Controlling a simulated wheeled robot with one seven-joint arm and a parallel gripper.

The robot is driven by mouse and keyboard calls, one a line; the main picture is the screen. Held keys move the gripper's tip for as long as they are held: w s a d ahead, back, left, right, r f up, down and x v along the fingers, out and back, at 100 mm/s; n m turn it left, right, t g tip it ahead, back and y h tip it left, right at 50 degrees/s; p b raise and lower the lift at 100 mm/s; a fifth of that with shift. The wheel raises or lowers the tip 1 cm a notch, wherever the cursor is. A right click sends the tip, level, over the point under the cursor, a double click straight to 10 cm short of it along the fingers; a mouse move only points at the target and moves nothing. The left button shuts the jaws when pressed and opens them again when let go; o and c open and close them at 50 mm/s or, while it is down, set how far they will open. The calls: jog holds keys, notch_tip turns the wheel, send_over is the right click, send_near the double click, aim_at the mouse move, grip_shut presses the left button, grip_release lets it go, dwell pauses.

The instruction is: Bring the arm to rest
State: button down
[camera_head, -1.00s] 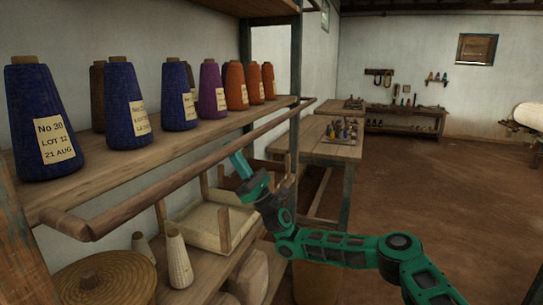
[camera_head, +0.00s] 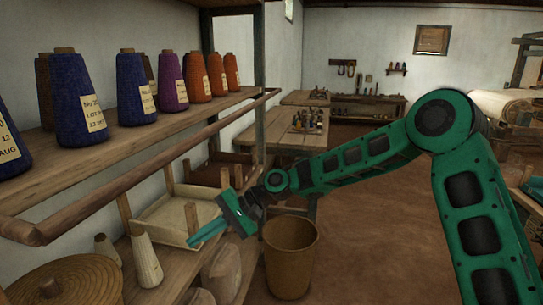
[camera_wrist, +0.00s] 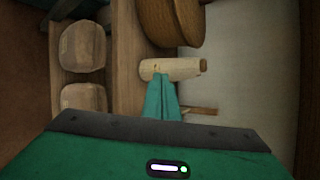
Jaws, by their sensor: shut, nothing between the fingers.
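My gripper (camera_head: 207,232) is at the end of my green arm, at the lower middle of the head view. It is shut and empty, and its fingers point left over the lower shelf. In the wrist view my gripper (camera_wrist: 162,88) shows its fingers together, with a cream yarn cone (camera_wrist: 172,69) lying across the picture just beyond the tips. I cannot tell whether they touch it. In the head view the cream cone (camera_head: 146,262) stands upright on the lower shelf, left of the fingertips.
Blue, purple and orange yarn cones (camera_head: 173,84) stand on the upper shelf (camera_head: 120,144), which has a wooden front rail (camera_head: 150,158). A brown bin (camera_head: 291,255) stands on the floor. Open floor lies right.

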jog(key=d+f+t+h, duration=0.2)
jog(key=d+h, duration=0.2)
jog(key=d, duration=1)
jog(key=d+f+t+h, duration=0.1)
jog(key=d+t+h, duration=0.15)
jog(key=d, duration=1.15)
jog(key=s+d+r+m+h, duration=0.15)
jog(key=s+d, duration=0.25)
jog(key=d, duration=0.5)
jog(key=s+d+r+h, duration=0.2)
jog(key=s+d, duration=0.1)
jog(key=d, duration=0.6)
jog(key=s+d+m, duration=0.1)
jog(key=s+d, duration=0.3)
jog(key=s, duration=0.3)
jog(key=s+d+m+g+h, duration=0.1)
jog(key=s+d, duration=0.4)
jog(key=s, duration=0.3)
jog(key=s+d+r+m, duration=0.1)
jog(key=s+d, duration=0.4)
jog(key=s, duration=0.3)
jog(key=shift+w+g, duration=0.15)
jog(key=shift+g, duration=0.1)
jog(key=shift+w+f, duration=0.15)
jog(key=shift+w, duration=0.35)
